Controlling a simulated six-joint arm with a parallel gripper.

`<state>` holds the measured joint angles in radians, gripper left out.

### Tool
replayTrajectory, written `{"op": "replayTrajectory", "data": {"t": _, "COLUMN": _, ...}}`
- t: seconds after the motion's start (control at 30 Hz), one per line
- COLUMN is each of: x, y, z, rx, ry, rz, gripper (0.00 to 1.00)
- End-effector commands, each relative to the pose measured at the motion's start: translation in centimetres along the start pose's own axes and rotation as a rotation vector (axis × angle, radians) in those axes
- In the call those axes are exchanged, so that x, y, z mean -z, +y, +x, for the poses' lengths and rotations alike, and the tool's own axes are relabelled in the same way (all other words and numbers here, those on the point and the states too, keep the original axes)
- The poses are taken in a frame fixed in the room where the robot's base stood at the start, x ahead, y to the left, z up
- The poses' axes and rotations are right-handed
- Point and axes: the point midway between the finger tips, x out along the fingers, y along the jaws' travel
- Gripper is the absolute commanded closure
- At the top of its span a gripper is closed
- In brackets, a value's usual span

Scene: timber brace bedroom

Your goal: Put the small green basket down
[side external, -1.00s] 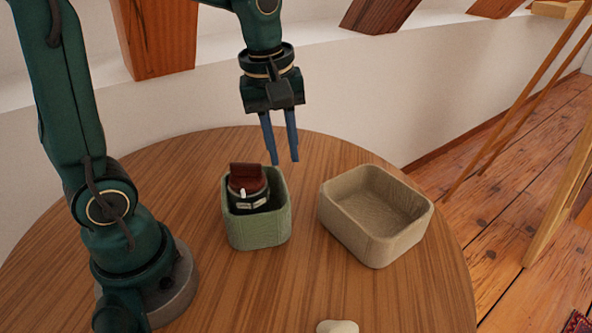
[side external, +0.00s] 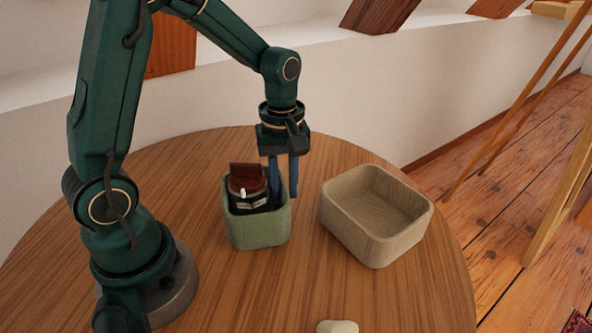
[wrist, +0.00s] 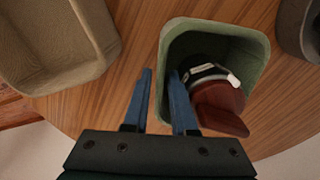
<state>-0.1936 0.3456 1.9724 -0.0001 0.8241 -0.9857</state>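The small green basket (side external: 258,231) stands upright on the round wooden table. A dark jar-like object with a brown-red top (side external: 246,180) sits inside it; both also show in the wrist view, the basket (wrist: 250,47) and the object (wrist: 220,103). My gripper (side external: 285,196) points down at the basket's right side in the side view. In the wrist view my gripper's (wrist: 161,76) blue fingers are apart, one inside the basket and one outside, with the wall between them. I see a gap beside the wall, so it is not clamped.
A larger beige basket (side external: 376,252), empty, stands close to the right on the table (side external: 330,290). A small pale object (side external: 337,326) lies at the front edge of the picture. A white wall (side external: 350,110) rises behind the table. The table's front right is clear.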

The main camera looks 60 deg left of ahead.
Motion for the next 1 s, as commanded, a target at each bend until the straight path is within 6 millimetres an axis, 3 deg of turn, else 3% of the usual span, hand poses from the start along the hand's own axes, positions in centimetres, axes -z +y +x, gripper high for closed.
{"op": "replayTrajectory", "data": {"t": 0.07, "x": 0.0, "y": 0.0, "z": -0.02, "rx": 0.0, "ry": 0.0, "rz": 0.0, "gripper": 0.75}}
{"op": "replayTrajectory", "data": {"t": 0.17, "x": 0.0, "y": 0.01, "z": -0.03, "rx": 0.0, "ry": 0.0, "rz": 0.0, "gripper": 1.0}}
{"op": "replayTrajectory", "data": {"t": 1.0, "x": 0.01, "y": 0.02, "z": -0.07, "rx": -0.001, "ry": 0.001, "rz": 0.0, "gripper": 1.0}}
